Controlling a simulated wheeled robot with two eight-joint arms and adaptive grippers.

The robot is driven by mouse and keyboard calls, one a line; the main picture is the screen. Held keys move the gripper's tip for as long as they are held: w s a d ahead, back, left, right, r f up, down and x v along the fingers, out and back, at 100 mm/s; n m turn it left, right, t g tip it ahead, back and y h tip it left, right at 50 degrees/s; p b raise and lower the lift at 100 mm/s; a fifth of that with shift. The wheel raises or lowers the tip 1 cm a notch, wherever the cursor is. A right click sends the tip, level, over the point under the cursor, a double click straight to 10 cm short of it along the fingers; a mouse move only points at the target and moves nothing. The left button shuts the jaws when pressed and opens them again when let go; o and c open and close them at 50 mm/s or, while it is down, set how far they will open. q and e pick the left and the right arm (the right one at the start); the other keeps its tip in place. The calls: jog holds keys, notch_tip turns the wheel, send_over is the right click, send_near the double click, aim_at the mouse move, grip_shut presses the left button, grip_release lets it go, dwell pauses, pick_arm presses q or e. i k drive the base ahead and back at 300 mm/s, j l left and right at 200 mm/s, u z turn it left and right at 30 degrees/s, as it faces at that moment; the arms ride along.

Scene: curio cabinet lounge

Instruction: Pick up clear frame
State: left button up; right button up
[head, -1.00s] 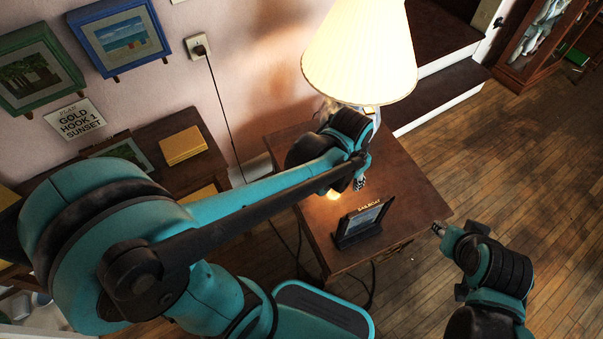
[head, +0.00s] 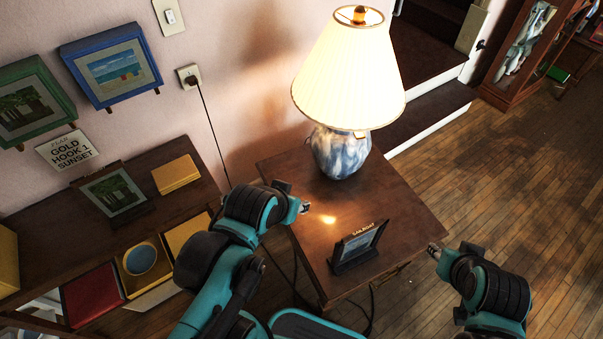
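No frame is plainly see-through from here. A small dark-edged frame (head: 357,246) with a bluish picture stands tilted back on the side table, a "SAILBOAT" label along its top. Another dark-edged frame (head: 115,194) with a tree picture leans on the brown cabinet at left. My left gripper (head: 305,207) is over the side table's left edge, up and left of the sailboat frame and apart from it. My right gripper (head: 434,250) is off the table's right side, apart from the frame. Both seem empty; their finger gaps are too small to judge.
A lit lamp (head: 341,150) stands at the back of the side table (head: 405,205). The cabinet (head: 50,235) holds a yellow box (head: 176,174) and lower boxes. Green (head: 30,95) and blue (head: 112,64) frames hang on the wall. Floor at right is clear.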

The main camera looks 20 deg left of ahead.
aim_at(119, 197)
jog(key=k+l+u, duration=0.15)
jog(key=u, duration=1.8)
jog(key=i+u, duration=0.25)
